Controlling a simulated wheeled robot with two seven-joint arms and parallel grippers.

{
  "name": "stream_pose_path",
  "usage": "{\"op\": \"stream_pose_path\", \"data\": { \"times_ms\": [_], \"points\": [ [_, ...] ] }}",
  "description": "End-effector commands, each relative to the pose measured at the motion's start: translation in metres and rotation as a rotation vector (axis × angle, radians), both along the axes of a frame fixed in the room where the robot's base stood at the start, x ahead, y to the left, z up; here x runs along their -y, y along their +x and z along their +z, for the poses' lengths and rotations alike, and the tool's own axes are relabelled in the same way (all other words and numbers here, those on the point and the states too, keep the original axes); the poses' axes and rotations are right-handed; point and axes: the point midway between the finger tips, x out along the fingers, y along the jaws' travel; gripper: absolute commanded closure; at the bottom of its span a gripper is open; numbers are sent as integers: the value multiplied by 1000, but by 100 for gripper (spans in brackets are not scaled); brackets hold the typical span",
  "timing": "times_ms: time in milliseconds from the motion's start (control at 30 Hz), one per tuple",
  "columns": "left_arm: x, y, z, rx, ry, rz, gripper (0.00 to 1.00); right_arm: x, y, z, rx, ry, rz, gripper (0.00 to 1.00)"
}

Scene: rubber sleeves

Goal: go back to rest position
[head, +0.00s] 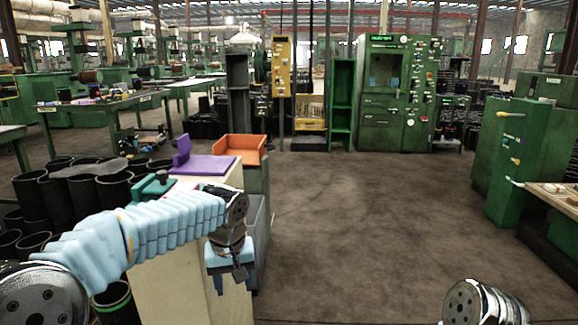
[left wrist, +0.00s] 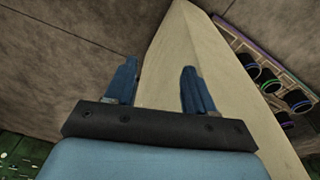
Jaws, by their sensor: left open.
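My left gripper (head: 229,283) hangs at the end of the light-blue sleeved left arm, pointing down beside the pale cabinet (head: 170,280). In the left wrist view its two blue fingers stand apart with nothing between them, and the left gripper (left wrist: 160,78) is open and empty. The edge of a pale panel (left wrist: 170,50) lies beyond the fingers. Of my right arm only a rounded grey and white part shows at the bottom right of the head view; its gripper is out of frame.
Black rubber sleeves (head: 75,190) stand stacked at the left. An orange bin (head: 240,148) and a purple plate (head: 205,165) sit on top near the cabinet. In the left wrist view, sleeves with coloured rings (left wrist: 270,83) lie in a holder at right. The middle floor is clear.

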Motion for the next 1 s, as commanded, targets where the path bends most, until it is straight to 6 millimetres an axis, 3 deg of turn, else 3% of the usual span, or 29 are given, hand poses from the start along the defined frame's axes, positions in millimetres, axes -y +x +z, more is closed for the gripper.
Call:
{"op": "stream_pose_path", "data": {
  "times_ms": [33, 167, 300, 433, 500, 600, 700, 933, 1000],
  "points": [
    [4, 0, -46, -36, -26, -41, 46, 0, 0, 0, 0, 0, 0, 57],
    [18, -16, -160, -80, -139, -140, 46, 0, 0, 0, 0, 0, 0, 57],
    [25, -68, -272, -103, -271, -181, 46, 0, 0, 0, 0, 0, 0, 57],
    [25, -136, -346, -96, -356, -163, 46, 0, 0, 0, 0, 0, 0, 57],
    [22, -171, -369, -86, -374, -145, 46, 0, 0, 0, 0, 0, 0, 57],
    [18, -208, -387, -73, -379, -123, 46, 0, 0, 0, 0, 0, 0, 57],
    [14, -227, -393, -62, -374, -114, 46, 0, 0, 0, 0, 0, 0, 57],
    [13, -231, -394, -52, -370, -112, 46, 0, 0, 0, 0, 0, 0, 57],
    [13, -231, -394, -52, -370, -112, 56, 0, 0, 0, 0, 0, 0, 57]
  ]
}}
